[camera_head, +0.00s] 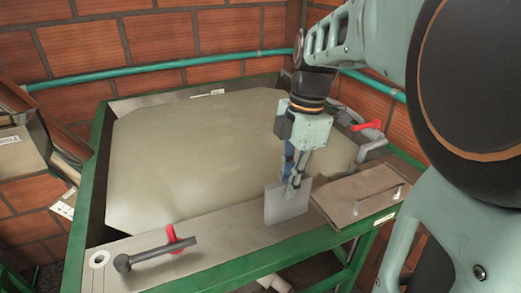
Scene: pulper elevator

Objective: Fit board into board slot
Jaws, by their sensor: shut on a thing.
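The board (288,206) is a thin pale grey rectangular plate, held upright. My gripper (294,185) points down and is shut on its upper part. The board is at the near edge of the green-framed tank, just left of the brown lid. I cannot tell whether its lower edge touches the rim ledge or hangs a little above it. I cannot make out the board slot; the board or gripper may hide it.
The tank (190,249) has a wide rim ledge and cloudy tan contents (200,150). A red-handled valve lever (160,252) lies on the near ledge. The brown lid (358,194) with a handle is at right. Another red handle (367,125) and metal pipe are behind it.

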